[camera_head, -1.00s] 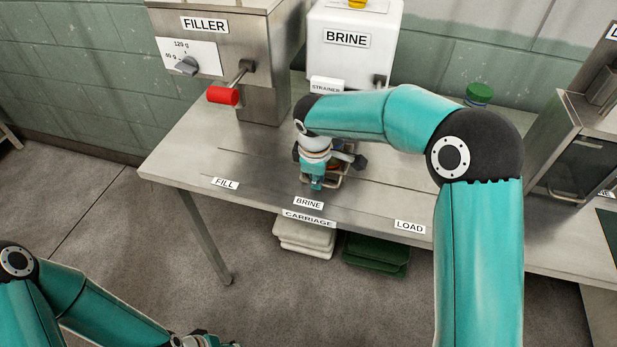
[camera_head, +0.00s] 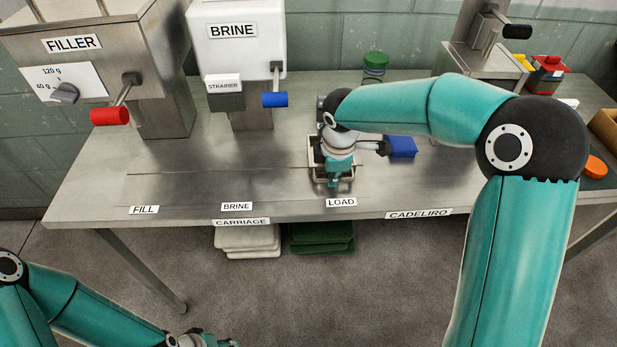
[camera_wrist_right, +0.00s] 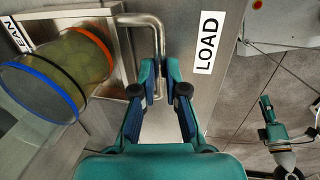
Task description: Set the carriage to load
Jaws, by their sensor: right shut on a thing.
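The carriage (camera_head: 314,152) is a small metal tray on the table slot, level with the LOAD label (camera_head: 341,202). Its bent metal handle (camera_wrist_right: 158,32) shows in the right wrist view. My right gripper (camera_head: 334,183) is shut on the handle, and its fingers (camera_wrist_right: 160,75) flank the bar in the wrist view. A clear jar (camera_wrist_right: 75,65) with greenish contents and blue and orange bands stands in the carriage; my wrist mostly hides it in the head view. My left gripper (camera_head: 205,340) is cut off at the bottom edge, its fingers unclear.
The filler (camera_head: 75,65) with its red-handled lever (camera_head: 110,115) and the brine tank (camera_head: 235,45) with its blue-handled lever (camera_head: 274,99) stand behind the slot. The slot toward FILL is clear.

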